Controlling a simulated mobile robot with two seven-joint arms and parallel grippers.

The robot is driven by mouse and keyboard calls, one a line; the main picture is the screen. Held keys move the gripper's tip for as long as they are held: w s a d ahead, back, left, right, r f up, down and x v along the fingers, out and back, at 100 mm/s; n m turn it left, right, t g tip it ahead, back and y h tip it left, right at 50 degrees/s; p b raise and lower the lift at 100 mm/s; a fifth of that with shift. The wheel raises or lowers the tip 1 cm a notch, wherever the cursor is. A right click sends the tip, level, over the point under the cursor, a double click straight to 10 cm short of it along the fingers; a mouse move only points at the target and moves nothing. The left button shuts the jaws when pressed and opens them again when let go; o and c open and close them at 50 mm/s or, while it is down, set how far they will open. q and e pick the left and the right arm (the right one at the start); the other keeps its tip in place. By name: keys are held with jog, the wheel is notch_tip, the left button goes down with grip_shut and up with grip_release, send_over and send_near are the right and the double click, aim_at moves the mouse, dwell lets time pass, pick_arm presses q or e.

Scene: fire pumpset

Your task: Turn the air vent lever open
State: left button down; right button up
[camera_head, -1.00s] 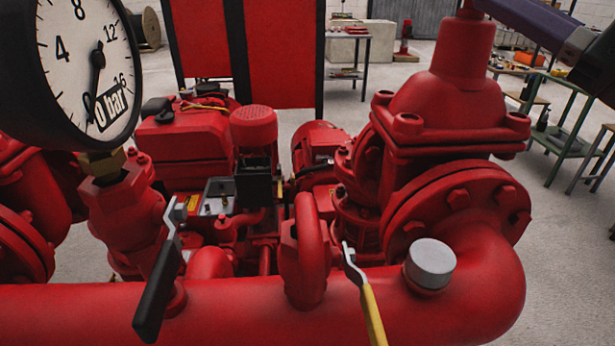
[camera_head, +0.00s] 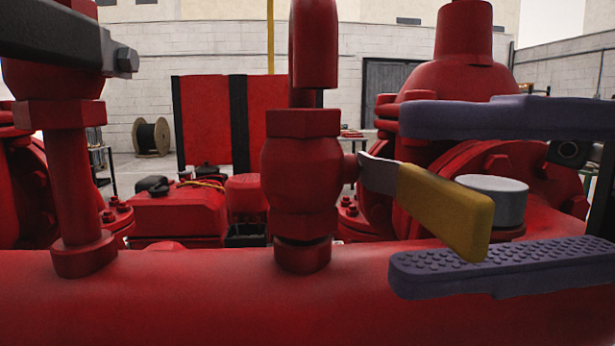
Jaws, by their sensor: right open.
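The air vent lever (camera_head: 443,208) has a yellow handle on a bare metal strip. It sticks out to the right and towards me from the red air vent valve (camera_head: 302,185), its end sloping down in the picture. A bent red pipe rises from that valve. My right gripper (camera_head: 400,197) comes in from the right with its purple fingers open, one above and one below the yellow handle. The handle lies between them in the picture; I see no clear contact. My left gripper is not in view.
A thick red pipe (camera_head: 200,300) runs across the front. A black-handled lever (camera_head: 60,35) is close at upper left on another red fitting (camera_head: 70,180). A grey cap (camera_head: 490,200) stands behind the fingers, near a large red flanged valve (camera_head: 465,70).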

aim_at(422, 204)
jog(key=shift+a+p, duration=0.4)
jog(key=shift+a, duration=2)
jog(key=shift+c, duration=0.4)
grip_shut()
